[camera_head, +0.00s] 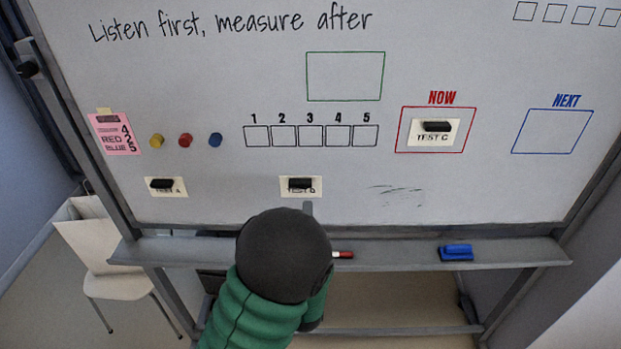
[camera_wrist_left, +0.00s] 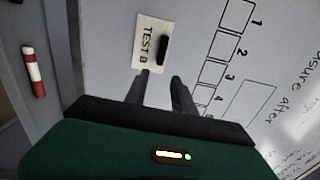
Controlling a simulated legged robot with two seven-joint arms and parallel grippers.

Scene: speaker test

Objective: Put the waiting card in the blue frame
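The blue frame (camera_head: 553,132), marked NEXT, is drawn at the right of the whiteboard and is empty. The TEST C card (camera_head: 436,141) with a black magnet is inside the red NOW frame (camera_head: 401,128). The TEST A card (camera_head: 178,191) is at the lower left. The TEST B card (camera_head: 312,193) is below the numbered boxes, also with a black magnet; it shows in the left wrist view (camera_wrist_left: 150,54). My left gripper (camera_head: 308,207) is just below it, mostly hidden by my wrist. In the wrist view its fingers (camera_wrist_left: 160,76) are apart with nothing between them. My right gripper is out of view.
A tray ledge (camera_head: 400,252) runs below the board with a red-and-white marker (camera_head: 343,255) and a blue eraser (camera_head: 456,252). Round magnets (camera_head: 186,140) and a pink note (camera_head: 114,134) are at the left.

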